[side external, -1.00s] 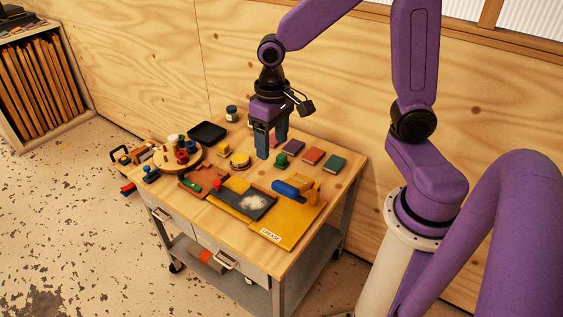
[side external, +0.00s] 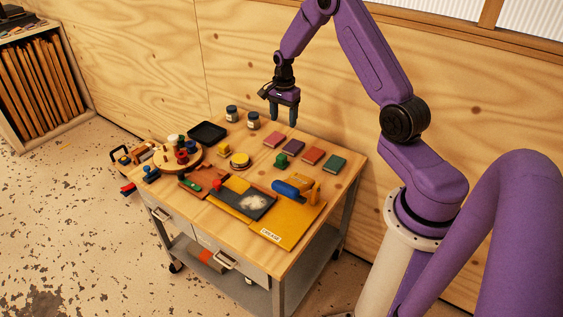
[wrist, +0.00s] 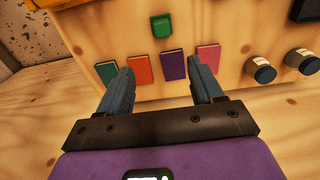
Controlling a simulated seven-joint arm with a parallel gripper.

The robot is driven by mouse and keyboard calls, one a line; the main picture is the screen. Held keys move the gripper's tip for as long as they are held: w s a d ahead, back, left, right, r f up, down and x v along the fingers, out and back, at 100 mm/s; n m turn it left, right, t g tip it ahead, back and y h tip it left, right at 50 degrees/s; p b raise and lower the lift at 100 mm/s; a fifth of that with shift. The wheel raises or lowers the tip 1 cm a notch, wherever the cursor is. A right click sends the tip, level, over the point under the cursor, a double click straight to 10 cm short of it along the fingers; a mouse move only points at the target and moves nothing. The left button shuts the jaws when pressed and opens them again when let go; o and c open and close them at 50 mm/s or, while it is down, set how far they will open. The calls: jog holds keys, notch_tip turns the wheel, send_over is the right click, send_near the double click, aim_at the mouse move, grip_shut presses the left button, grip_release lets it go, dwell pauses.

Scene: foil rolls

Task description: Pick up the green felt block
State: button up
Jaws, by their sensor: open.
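A small green block (side external: 281,160), which looks like the felt block, stands on the wooden table in front of a row of flat coloured booklets. It also shows in the wrist view as a green block (wrist: 161,27) near the top centre. My gripper (side external: 282,117) is open and empty, raised above the table's back edge near the plywood wall. In the wrist view, the two fingers (wrist: 161,66) are spread apart, with the block beyond their tips. Nothing touches the block.
Pink (side external: 273,141), purple (side external: 293,147), orange (side external: 312,156) and dark green (side external: 334,163) booklets lie behind and right of the block. A round tin (side external: 240,161) sits left of it. Jars (side external: 253,121) and a black tray (side external: 208,133) stand farther back left.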

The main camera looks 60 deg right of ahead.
send_near(281, 156)
jog(key=f, duration=0.5)
jog(key=shift+s+d, duration=0.25)
jog(key=shift+d, duration=0.15)
jog(key=shift+w+a+f, duration=0.15)
jog(key=shift+f, duration=1.2)
jog(key=shift+w+a+f, duration=0.1)
jog(key=shift+f, duration=1.2)
jog(key=c, duration=1.1)
